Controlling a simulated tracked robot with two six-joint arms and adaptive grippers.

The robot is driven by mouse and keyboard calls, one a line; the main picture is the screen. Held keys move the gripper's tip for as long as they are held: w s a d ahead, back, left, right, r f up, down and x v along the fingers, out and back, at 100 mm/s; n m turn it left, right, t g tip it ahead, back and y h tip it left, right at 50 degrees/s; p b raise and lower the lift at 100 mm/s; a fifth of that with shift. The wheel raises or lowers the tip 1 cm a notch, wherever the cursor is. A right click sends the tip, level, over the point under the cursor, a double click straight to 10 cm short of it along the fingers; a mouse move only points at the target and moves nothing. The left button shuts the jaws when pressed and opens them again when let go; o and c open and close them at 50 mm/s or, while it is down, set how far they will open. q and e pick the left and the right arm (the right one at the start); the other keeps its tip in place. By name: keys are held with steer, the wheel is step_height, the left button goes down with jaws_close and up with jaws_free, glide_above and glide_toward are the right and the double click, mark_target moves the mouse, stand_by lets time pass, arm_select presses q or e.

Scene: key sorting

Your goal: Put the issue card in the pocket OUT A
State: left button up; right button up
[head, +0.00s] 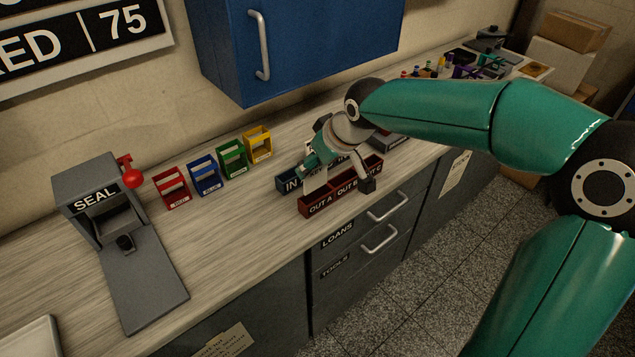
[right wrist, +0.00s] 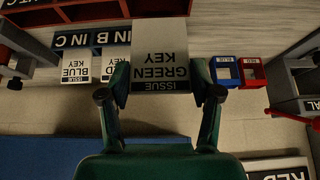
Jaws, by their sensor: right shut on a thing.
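The issue card (right wrist: 160,60), white with the words ISSUE GREEN KEY, is between the two fingers of my right gripper (right wrist: 160,94), which is shut on it. In the head view the white card (head: 316,181) hangs from my right gripper (head: 335,170) above the OUT A end of the dark red rack (head: 318,206). Its lower edge is at or just over the OUT A opening; I cannot tell whether it is inside. The rack's dark red edge also shows in the right wrist view (right wrist: 160,7). My left gripper is not in view.
The dark blue IN rack (head: 284,184) stands just behind, with a blue key card (right wrist: 77,68) in it. Coloured key holders (head: 205,175) and the grey SEAL press (head: 100,200) stand left. A blue cabinet (head: 290,45) hangs above.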

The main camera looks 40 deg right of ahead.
mark_target(316, 183)
steer(key=shift+f, duration=2.55)
steer(key=shift+b, duration=0.3)
steer(key=shift+f, duration=0.15)
steer(key=o, duration=1)
